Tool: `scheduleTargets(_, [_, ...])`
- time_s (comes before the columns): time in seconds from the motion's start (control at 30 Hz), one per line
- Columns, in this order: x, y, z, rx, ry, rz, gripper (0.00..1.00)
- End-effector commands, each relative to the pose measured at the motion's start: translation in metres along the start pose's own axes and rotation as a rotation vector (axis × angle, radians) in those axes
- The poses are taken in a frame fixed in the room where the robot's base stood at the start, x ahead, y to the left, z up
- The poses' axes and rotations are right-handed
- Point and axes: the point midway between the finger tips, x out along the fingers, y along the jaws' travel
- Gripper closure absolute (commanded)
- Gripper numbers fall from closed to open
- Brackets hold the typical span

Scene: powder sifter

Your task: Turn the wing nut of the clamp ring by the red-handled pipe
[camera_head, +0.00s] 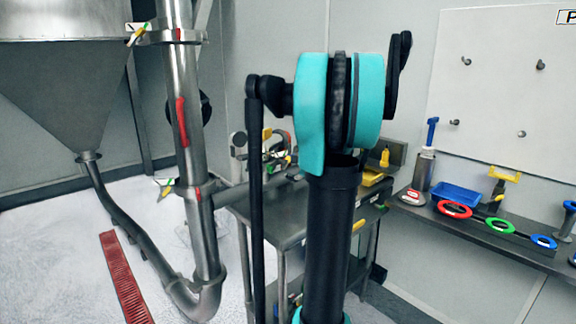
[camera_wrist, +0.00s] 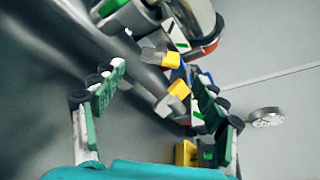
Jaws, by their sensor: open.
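In the head view, a steel pipe (camera_head: 205,245) with a red handle (camera_head: 181,122) stands at the left. A clamp ring (camera_head: 190,187) circles it low down, with a green, white and yellow wing nut (camera_head: 165,185) at its left side. A similar fitting (camera_head: 136,33) sits higher up. In the wrist view, my gripper (camera_wrist: 158,72) is open, its green-padded fingers apart. A wing nut with yellow-tipped wings (camera_wrist: 175,58) shows between or beyond them, near a grey pipe (camera_wrist: 95,45). I cannot tell whether the fingers touch it. In the head view I cannot make out my gripper.
A steel hopper (camera_head: 60,85) hangs at the far left. A metal table (camera_head: 290,232) stands behind my arm. A shelf (camera_head: 480,228) at the right holds a blue bin (camera_head: 455,196) and coloured ring tools (camera_head: 455,209). A round gauge-like disc (camera_wrist: 266,118) is at the right in the wrist view.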

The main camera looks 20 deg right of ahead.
Motion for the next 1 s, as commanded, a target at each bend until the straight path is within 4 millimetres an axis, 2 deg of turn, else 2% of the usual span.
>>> scheduleTargets(0.2, [0.039, 0.001, 0.001, -0.001, -0.002, 0.002, 0.28])
scheduleTargets(0.4, [0.063, 0.001, 0.001, -0.001, -0.002, 0.001, 0.28])
scheduleTargets(0.6, [0.072, 0.000, 0.000, -0.001, 0.000, 0.001, 0.28])
scheduleTargets(0.87, [0.072, 0.001, 0.000, -0.001, 0.000, 0.000, 0.28])
scheduleTargets(1.0, [0.072, 0.001, 0.000, -0.001, 0.000, 0.000, 0.45])
